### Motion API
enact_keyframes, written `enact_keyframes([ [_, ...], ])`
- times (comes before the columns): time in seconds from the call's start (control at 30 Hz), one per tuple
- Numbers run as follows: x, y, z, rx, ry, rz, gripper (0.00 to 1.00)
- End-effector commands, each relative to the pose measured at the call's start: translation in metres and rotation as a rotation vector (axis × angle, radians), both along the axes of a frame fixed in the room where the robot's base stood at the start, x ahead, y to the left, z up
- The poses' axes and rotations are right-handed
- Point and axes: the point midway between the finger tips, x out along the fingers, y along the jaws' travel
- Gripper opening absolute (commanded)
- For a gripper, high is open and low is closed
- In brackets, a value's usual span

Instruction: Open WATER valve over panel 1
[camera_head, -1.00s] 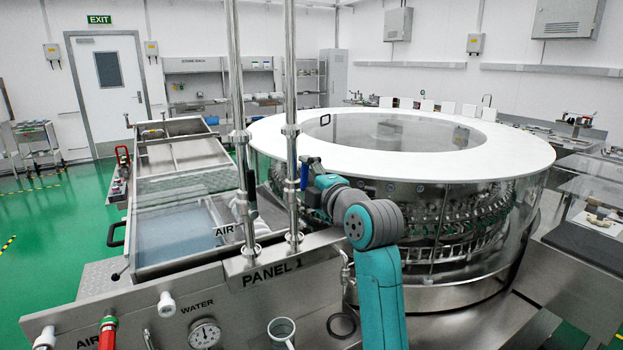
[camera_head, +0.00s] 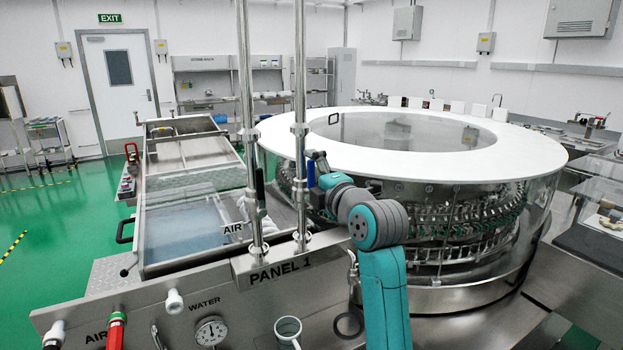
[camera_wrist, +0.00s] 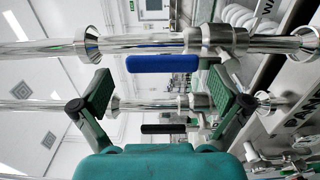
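The blue valve handle (camera_head: 310,173) is on the right upright steel pipe (camera_head: 300,100) above the sign reading PANEL 1 (camera_head: 280,270). It hangs along the pipe. In the wrist view, where the pipes run sideways, the blue handle (camera_wrist: 162,63) lies parallel to its pipe, and part of a label starting "WA" (camera_wrist: 266,8) shows. My gripper (camera_wrist: 160,90) is open and empty, with the handle's length between the lines of its two fingers, apparently just ahead of the tips. In the head view my gripper (camera_head: 317,166) is beside the handle, largely hidden.
A black handle (camera_head: 260,188) is on the left pipe, near the AIR label (camera_head: 233,229). The round washer (camera_head: 440,160) with a white top stands behind my arm. A front panel has a gauge (camera_head: 211,331) and hoses. Green floor is free at left.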

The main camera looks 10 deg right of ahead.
Motion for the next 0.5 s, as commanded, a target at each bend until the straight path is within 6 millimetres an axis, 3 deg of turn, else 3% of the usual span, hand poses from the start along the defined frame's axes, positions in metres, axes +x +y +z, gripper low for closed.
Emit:
enact_keyframes([
  [0.27,-0.002,-0.001,-0.002,0.001,0.003,0.001,1.00],
  [0.5,-0.029,-0.009,-0.002,0.000,0.003,0.001,1.00],
])
